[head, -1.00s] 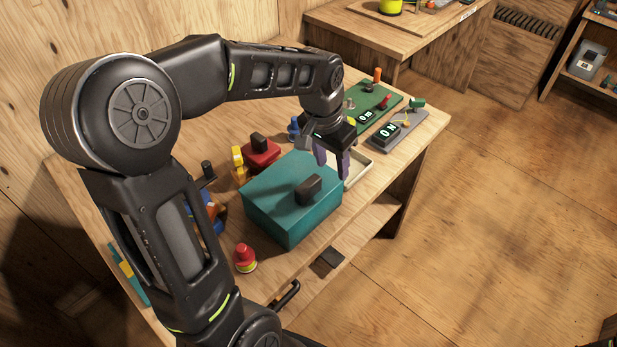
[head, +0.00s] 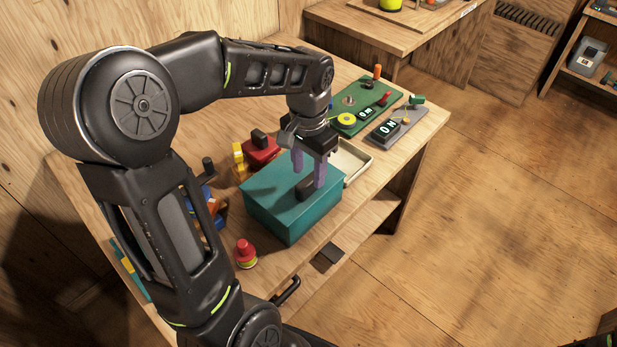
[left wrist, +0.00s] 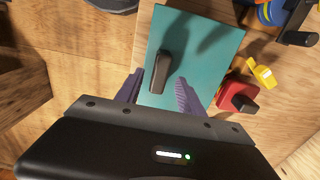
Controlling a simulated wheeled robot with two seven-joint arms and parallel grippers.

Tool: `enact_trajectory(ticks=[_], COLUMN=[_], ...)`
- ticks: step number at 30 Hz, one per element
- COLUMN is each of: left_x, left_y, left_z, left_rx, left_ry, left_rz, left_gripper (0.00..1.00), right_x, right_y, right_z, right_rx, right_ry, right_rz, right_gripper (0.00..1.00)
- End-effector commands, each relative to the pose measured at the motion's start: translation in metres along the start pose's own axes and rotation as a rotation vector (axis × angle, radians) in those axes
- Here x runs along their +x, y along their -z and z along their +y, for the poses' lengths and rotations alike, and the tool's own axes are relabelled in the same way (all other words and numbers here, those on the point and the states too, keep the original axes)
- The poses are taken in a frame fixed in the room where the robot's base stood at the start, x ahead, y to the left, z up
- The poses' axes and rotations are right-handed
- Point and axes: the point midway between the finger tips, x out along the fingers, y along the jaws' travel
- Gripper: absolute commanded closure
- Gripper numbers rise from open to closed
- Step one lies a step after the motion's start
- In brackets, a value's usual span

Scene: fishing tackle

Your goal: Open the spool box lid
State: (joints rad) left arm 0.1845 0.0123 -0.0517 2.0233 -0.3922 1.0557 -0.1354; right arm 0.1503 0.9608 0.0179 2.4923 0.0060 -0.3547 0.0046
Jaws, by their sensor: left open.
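The teal spool box (head: 286,218) stands on the wooden workbench with its lid closed. A dark handle (head: 304,188) sticks up from the lid. My left gripper (head: 309,178) is open above the lid, its purple fingers pointing down around the handle's far end in the head view. In the left wrist view the lid (left wrist: 205,50) fills the middle, and the handle (left wrist: 160,72) lies between and just beyond the two open fingers (left wrist: 158,92). I cannot tell whether the fingers touch it. My right gripper is not in view.
A red box (head: 261,150) and yellow piece (head: 238,157) sit behind the spool box. A red-topped item (head: 246,254) is at the front left. A pale tray (head: 352,160), green board (head: 350,125) and grey board (head: 412,121) lie beyond.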

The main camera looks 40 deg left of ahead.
Motion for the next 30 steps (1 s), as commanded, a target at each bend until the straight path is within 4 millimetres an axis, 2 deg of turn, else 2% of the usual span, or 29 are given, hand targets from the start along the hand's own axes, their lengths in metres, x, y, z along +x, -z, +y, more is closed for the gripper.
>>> enact_trajectory(ticks=[3, 7, 17, 30], left_x=[0.018, 0.031, 0.035, 0.035], left_y=[-0.001, -0.001, 0.000, 0.000], left_z=[0.000, 0.000, 0.000, 0.000], left_rx=[0.000, 0.000, -0.001, 0.000], left_ry=[0.000, 0.000, 0.000, 0.000], left_rz=[-0.004, -0.003, 0.001, 0.001], left_gripper=[0.55, 0.55, 0.55, 0.91], right_x=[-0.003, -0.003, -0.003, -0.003], right_y=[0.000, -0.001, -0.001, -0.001], right_z=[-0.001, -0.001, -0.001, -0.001], right_rx=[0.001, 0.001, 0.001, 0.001], right_ry=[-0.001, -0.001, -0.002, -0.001], right_rz=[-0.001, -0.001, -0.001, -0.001], right_gripper=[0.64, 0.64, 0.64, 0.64])
